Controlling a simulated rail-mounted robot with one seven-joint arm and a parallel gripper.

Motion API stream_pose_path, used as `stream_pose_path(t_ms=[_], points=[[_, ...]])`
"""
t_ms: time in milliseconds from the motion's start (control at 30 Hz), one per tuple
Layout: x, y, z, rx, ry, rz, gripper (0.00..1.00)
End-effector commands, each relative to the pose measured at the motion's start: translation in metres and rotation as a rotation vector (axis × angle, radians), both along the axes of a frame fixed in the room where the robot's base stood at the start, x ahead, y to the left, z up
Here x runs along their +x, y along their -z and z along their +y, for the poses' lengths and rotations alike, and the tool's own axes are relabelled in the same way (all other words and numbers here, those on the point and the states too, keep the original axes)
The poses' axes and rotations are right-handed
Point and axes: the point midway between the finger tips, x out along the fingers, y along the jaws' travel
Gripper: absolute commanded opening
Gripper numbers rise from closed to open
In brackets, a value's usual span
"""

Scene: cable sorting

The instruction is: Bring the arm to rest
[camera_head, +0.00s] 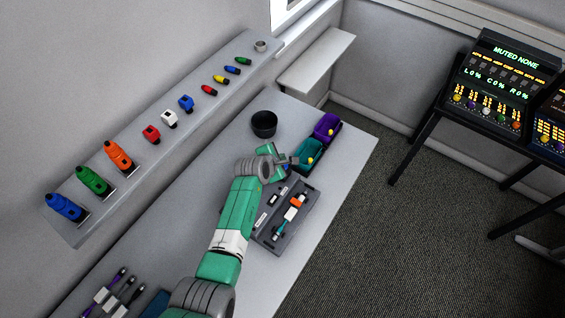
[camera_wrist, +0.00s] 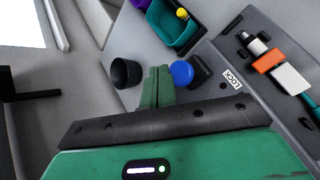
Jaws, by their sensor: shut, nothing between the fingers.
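My green arm reaches up from the bottom of the head view over the table (camera_head: 222,158). My gripper (camera_head: 294,160) hangs over the table, between the black cup and the grey tray. In the wrist view its green fingers (camera_wrist: 157,86) are together, with nothing seen between them. A blue round knob (camera_wrist: 182,73) shows just right of the fingers. I cannot tell the exact height of the fingers above the table.
A black cup (camera_head: 264,123) stands behind my gripper. Teal (camera_head: 310,155) and purple (camera_head: 326,128) bins, with yellow balls, stand to its right. A grey tray (camera_head: 268,238) holds an orange-and-white connector (camera_head: 295,204). A wall shelf (camera_head: 135,185) carries coloured connectors.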

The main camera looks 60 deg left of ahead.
Motion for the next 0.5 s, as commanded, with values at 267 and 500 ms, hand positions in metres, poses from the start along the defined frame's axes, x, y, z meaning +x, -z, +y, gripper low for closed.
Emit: stream_pose_path(t_ms=[267, 500], points=[[0.0, -0.041, 0.0, 0.0, 0.0, 0.0, 0.0], [0.0, -0.051, 0.0, 0.0, 0.001, 0.001, 0.0]])
